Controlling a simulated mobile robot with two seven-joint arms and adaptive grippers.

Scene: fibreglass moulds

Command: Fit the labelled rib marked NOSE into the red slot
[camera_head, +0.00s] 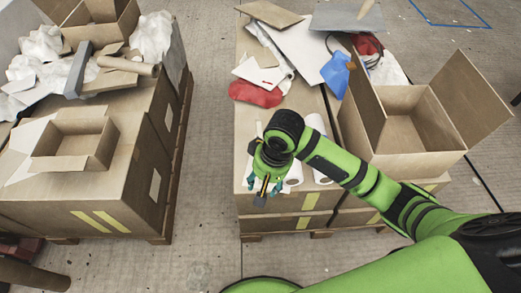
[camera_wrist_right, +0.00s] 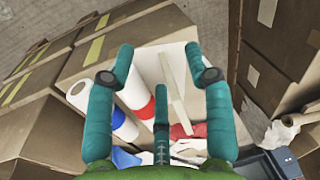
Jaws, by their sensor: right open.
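My right gripper (camera_head: 264,186) hangs over the near edge of the middle stack of boxes in the head view. In the right wrist view its teal fingers (camera_wrist_right: 158,77) are spread wide with nothing held between them. A pale narrow strip (camera_wrist_right: 174,88) lies beyond the fingers, on or against a whitish surface. I cannot tell whether it is the rib. No label reading NOSE is legible, and no red slot can be made out. My left gripper is in neither view.
White rolls (camera_head: 315,126) lie beside my right gripper. An open carton (camera_head: 402,133) stands right of it, with flaps raised. Red material (camera_head: 255,93) and a blue piece (camera_head: 336,73) lie farther back. A floor gap separates the left pallet's boxes (camera_head: 110,180).

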